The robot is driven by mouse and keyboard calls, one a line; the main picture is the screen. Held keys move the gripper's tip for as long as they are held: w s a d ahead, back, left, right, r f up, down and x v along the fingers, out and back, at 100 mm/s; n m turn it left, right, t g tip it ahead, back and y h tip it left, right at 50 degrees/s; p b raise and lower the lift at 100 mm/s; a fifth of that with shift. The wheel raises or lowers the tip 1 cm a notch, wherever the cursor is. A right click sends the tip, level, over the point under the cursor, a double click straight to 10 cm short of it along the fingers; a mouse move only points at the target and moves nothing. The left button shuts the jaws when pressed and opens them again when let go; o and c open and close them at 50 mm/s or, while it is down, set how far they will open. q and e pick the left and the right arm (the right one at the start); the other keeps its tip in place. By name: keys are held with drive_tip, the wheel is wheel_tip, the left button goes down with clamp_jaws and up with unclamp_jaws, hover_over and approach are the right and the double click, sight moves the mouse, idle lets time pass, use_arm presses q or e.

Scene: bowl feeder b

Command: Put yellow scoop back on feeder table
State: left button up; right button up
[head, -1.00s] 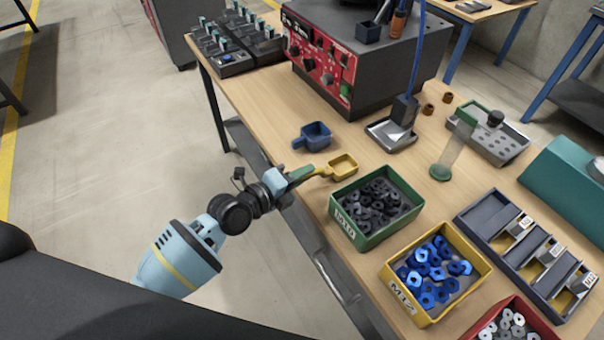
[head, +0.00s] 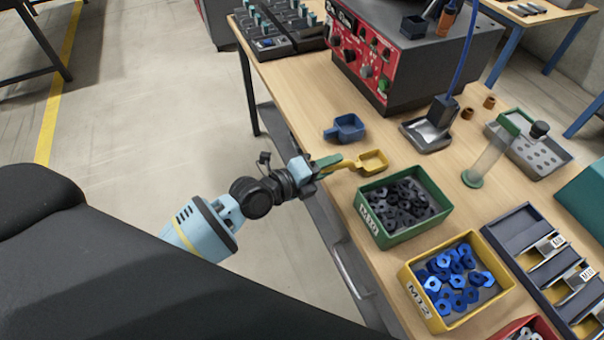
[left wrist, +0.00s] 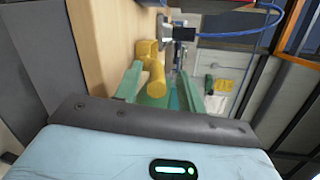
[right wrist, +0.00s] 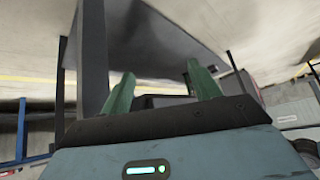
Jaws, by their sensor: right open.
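The yellow scoop (head: 373,161) is at the edge of the wooden feeder table (head: 300,100), with its bowl over the tabletop and its handle pointing toward my left gripper. My left gripper (head: 330,163) is at the handle. In the left wrist view, the scoop's yellow handle (left wrist: 156,78) lies between the two green fingers (left wrist: 162,75), with gaps showing beside it, so the jaws look open around it. In the head view the lower finger is hidden. My right gripper (right wrist: 160,75) is open and empty in the right wrist view, away from the scoop.
A blue scoop (head: 346,128) lies behind the yellow one. A green bin (head: 388,236) of dark nuts stands just right of it, then a yellow bin (head: 440,325) of blue nuts. A red-fronted controller box (head: 400,60) stands behind. Tabletop left of the blue scoop is clear.

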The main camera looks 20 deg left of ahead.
use_arm(q)
drive_tip(key=v, duration=1.1)
drive_tip(key=s+f+n+g+y, duration=0.2)
drive_tip(key=s+f+n+y, duration=0.1)
drive_tip(key=s+f+n, duration=1.1)
drive_tip(key=s+f+n+g+y, duration=0.1)
drive_tip(key=s+f+n, duration=0.1)
drive_tip(key=s+n, duration=0.2)
drive_tip(key=s+a+f+n+g+y, duration=0.1)
drive_tip(key=s+f+n, duration=0.2)
drive_tip(key=s, duration=0.5)
drive_tip(key=s+f+n+g+y, duration=0.2)
drive_tip(key=s+f+n, duration=0.1)
drive_tip(key=s+n, duration=0.2)
drive_tip(key=shift+s+a+f, duration=0.2)
drive_tip(key=shift+s+a, duration=0.05)
drive_tip(key=shift+s, duration=0.7)
